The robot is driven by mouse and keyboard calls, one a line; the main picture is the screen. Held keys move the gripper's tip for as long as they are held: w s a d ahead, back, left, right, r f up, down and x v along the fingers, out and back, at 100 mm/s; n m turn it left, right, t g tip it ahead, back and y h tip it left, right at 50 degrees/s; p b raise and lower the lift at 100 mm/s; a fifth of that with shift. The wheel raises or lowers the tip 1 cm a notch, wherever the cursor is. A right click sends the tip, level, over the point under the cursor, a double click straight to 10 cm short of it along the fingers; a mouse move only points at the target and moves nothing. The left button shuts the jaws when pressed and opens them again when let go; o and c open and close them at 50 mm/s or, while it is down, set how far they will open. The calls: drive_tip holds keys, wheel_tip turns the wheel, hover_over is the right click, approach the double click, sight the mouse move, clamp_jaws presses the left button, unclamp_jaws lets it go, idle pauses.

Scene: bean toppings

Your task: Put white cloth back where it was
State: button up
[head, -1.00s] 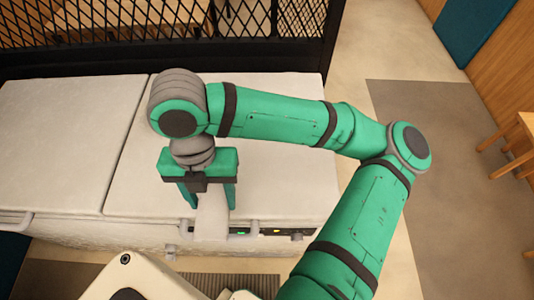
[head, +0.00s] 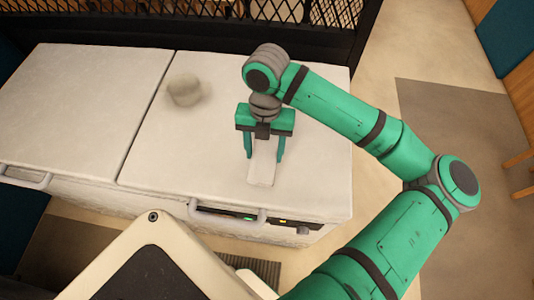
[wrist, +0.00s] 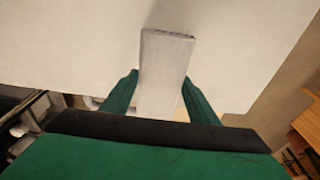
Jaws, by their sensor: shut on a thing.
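The white cloth (head: 262,168) is a narrow, pale, folded strip. My gripper (head: 264,158) points down over the right lid of a white chest unit (head: 205,135), its green fingers on either side of the cloth. The wrist view shows the cloth (wrist: 163,65) standing out between the two fingertips (wrist: 160,90), over the white top. I cannot tell whether the cloth touches the lid.
A blurred greyish lump (head: 185,90) shows over the lid, left of my gripper. A black mesh barrier (head: 270,25) runs along the back. Handles (head: 235,217) line the chest's front. The left lid (head: 75,105) is clear.

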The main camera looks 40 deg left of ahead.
sight(267, 156)
drive_tip(key=shift+w+f, duration=0.25)
drive_tip(key=shift+f, duration=0.15)
drive_tip(key=shift+w+f, duration=0.15)
drive_tip(key=shift+f, duration=0.8)
drive_tip(key=shift+w+f, duration=0.15)
drive_tip(key=shift+f, duration=0.75)
drive_tip(key=shift+f, duration=0.1)
drive_tip(key=o, duration=1.1)
drive_tip(key=r, duration=0.4)
drive_tip(key=w+r, duration=0.1)
drive_tip(key=r, duration=0.3)
drive_tip(key=a+r, duration=0.1)
drive_tip(key=r, duration=0.3)
drive_tip(key=shift+w+r, duration=0.1)
drive_tip(key=shift+w, duration=0.15)
